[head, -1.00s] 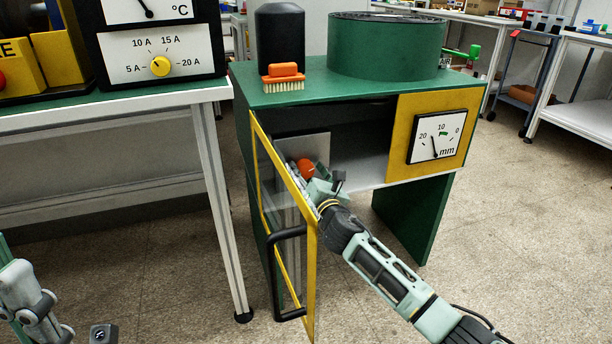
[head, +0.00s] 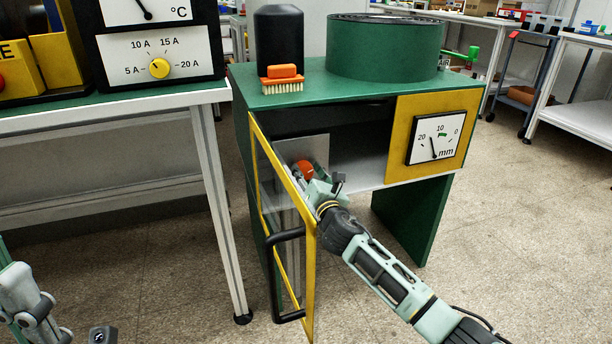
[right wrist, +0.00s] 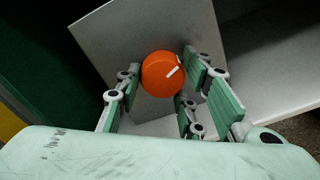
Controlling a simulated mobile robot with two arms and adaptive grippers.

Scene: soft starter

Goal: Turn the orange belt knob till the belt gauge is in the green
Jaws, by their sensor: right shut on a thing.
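The orange belt knob (head: 306,169) sits inside the green cabinet, on a grey plate behind the open yellow-framed door. In the right wrist view the knob (right wrist: 162,74) shows a white line pointing to the upper right. My right gripper (head: 312,180) reaches in past the door and is shut on the knob, with fingers on both sides of it. The belt gauge (head: 436,138), on the yellow panel, has its needle between 20 and 10, left of the green mark. Part of my left gripper or arm shows at the lower left edge; its jaw state is unclear.
The yellow-framed door (head: 310,250) with its black handle (head: 274,275) stands open close beside my right arm. A brush (head: 281,79), a black cylinder (head: 279,38) and a green belt roll (head: 386,48) stand on top of the cabinet. A bench (head: 120,112) is at the left.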

